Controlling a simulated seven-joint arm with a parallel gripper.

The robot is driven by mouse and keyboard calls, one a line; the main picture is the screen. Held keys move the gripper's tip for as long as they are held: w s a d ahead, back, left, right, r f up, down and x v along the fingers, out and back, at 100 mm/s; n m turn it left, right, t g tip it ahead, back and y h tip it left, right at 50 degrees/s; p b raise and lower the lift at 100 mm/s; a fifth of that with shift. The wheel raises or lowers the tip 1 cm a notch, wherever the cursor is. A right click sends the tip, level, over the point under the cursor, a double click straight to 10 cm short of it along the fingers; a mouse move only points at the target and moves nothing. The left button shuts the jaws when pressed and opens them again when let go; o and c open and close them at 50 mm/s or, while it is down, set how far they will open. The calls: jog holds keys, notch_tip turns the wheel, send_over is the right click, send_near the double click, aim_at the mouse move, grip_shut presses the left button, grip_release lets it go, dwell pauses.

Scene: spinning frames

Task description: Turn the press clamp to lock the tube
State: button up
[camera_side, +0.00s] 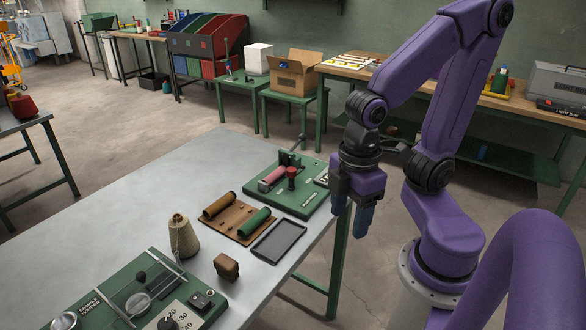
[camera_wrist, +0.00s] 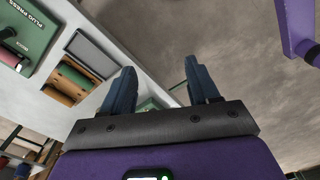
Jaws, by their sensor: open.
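The press (camera_side: 310,197) is a green board at the far end of the grey table in the side view. A pink tube (camera_side: 271,178) lies in its fixture, beside an upright red knob (camera_side: 291,173). A thin lever (camera_side: 298,145) rises at the back; I cannot tell which part is the clamp. In the wrist view the press board (camera_wrist: 38,27), lettered "PLUG PRESS", shows upper left, partly cut off. My gripper (camera_side: 352,210) is open and empty, pointing down beyond the table's right edge, right of the press and apart from it. Its blue fingers (camera_wrist: 160,68) are spread in the wrist view.
A brown rack (camera_side: 236,218) with brown and green rolls and a dark empty tray (camera_side: 279,241) lie near the press. A thread cone (camera_side: 183,237), a brown block (camera_side: 227,267) and a green sample winder (camera_side: 140,296) stand nearer. The table's left side is clear.

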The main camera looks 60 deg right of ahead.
jog(key=w+r+m, duration=0.2)
jog(key=w, duration=0.8)
notch_tip(320, 180, up, 3)
jog(key=m, duration=0.4)
send_over(291, 169)
notch_tip(291, 169, down, 17)
jog(key=shift+d+f, duration=0.1)
jog(key=shift+f, duration=0.1)
grip_shut()
